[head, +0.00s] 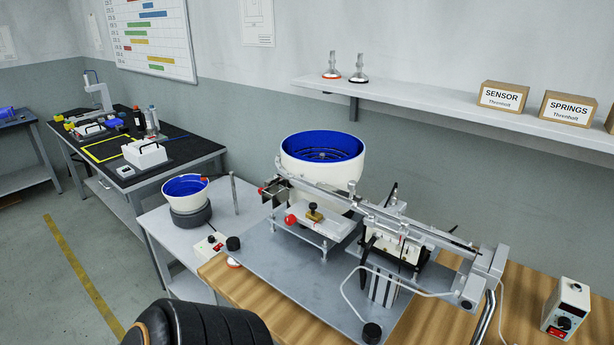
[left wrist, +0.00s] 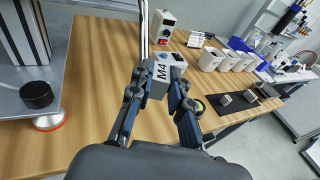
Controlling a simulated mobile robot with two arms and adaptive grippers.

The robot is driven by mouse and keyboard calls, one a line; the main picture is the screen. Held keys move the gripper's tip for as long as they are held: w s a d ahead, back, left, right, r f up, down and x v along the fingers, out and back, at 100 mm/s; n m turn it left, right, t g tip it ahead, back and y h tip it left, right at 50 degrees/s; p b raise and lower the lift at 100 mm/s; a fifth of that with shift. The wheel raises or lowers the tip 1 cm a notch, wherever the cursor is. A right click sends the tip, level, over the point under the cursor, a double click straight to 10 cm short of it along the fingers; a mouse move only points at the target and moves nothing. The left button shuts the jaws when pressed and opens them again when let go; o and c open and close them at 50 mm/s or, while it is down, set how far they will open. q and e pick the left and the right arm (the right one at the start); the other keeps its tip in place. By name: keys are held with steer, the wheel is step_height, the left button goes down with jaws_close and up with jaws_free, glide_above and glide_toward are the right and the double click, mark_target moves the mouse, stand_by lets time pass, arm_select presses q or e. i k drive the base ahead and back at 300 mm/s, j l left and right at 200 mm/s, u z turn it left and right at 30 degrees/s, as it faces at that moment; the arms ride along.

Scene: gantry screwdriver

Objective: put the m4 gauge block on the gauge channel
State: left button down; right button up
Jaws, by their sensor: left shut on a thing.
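The m4 gauge block (left wrist: 157,82) is a grey block with a dark "M4" on its face, seen in the left wrist view. My left gripper (left wrist: 161,84) is shut on it, one dark finger on each side, and holds it over the wooden bench. A long metal rail (head: 375,210) slopes across the feeder machine in the head view, from the large bowl down to the right. I cannot tell for sure which part is the gauge channel. The right gripper is in neither view.
A large blue-lined bowl (head: 318,161) stands behind the rail. A control box (head: 566,308) stands at the right of the wooden bench. White cups (left wrist: 210,60) and a black mat (left wrist: 243,105) with grey blocks lie beyond the held block. Bare wood (left wrist: 95,100) lies left of the gripper.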

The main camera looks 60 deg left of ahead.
mark_target(332, 228)
steer(key=k+j, duration=0.1)
steer(key=j, duration=0.35)
steer(key=j+z, duration=0.1)
steer(key=j, duration=0.4)
steer(key=k+j, duration=0.15)
steer(key=j, duration=0.3)
steer(key=k+j+z, duration=0.15)
steer(key=j, duration=0.75)
steer(key=k+j+z, duration=0.1)
steer(key=j, duration=0.35)
steer(key=k, duration=0.05)
